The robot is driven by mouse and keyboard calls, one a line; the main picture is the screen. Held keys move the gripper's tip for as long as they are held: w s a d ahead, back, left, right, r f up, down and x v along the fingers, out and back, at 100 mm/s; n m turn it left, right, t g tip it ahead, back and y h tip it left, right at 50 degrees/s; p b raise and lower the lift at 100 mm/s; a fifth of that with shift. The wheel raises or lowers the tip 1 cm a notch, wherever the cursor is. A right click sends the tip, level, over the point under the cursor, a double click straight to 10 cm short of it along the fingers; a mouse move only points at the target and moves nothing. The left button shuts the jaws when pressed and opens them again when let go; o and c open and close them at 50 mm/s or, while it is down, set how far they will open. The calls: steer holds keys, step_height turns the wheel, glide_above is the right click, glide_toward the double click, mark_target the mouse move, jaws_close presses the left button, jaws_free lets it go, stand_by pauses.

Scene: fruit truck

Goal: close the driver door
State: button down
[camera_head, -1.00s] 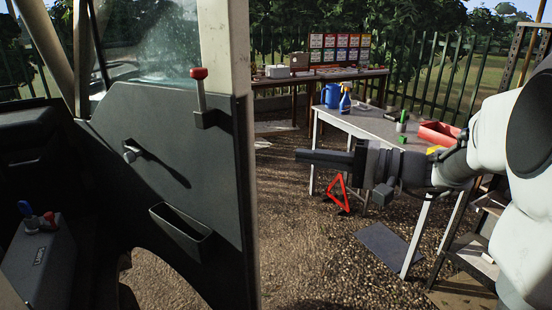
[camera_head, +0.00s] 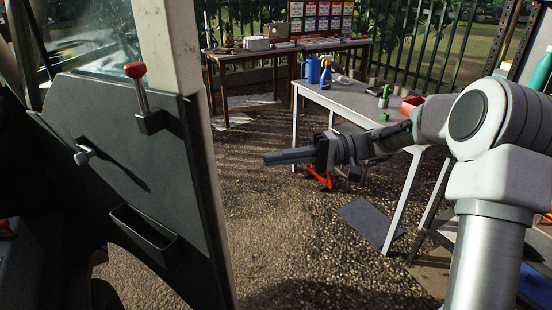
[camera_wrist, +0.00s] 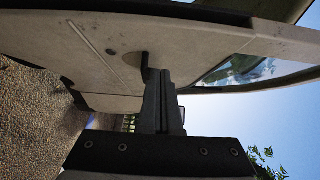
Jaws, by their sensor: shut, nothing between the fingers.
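The driver door (camera_head: 120,160) stands open on the left of the head view, its dark inner panel facing me. The panel carries a red-topped lever (camera_head: 138,88), a small inner handle (camera_head: 84,155) and a door pocket (camera_head: 143,234). My gripper (camera_head: 268,158) is shut and empty, pointing left toward the door's free edge with a gap between in that view. In the wrist view, the pale outer side of the door (camera_wrist: 110,50) shows ahead of my gripper (camera_wrist: 165,75), near a dark recess. I cannot tell whether the fingertips touch it.
A grey table (camera_head: 365,105) with a blue jug (camera_head: 312,69), a spray bottle and a red box stands behind my arm. A workbench (camera_head: 285,48) and fence are at the back. A dark mat (camera_head: 371,222) lies on the gravel. Gravel is clear between door and table.

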steer(key=s+a+b, duration=0.1)
steer(key=s+a, duration=0.4)
steer(key=a, duration=0.4)
steer(key=shift+s, duration=0.15)
steer(key=shift+a, duration=0.1)
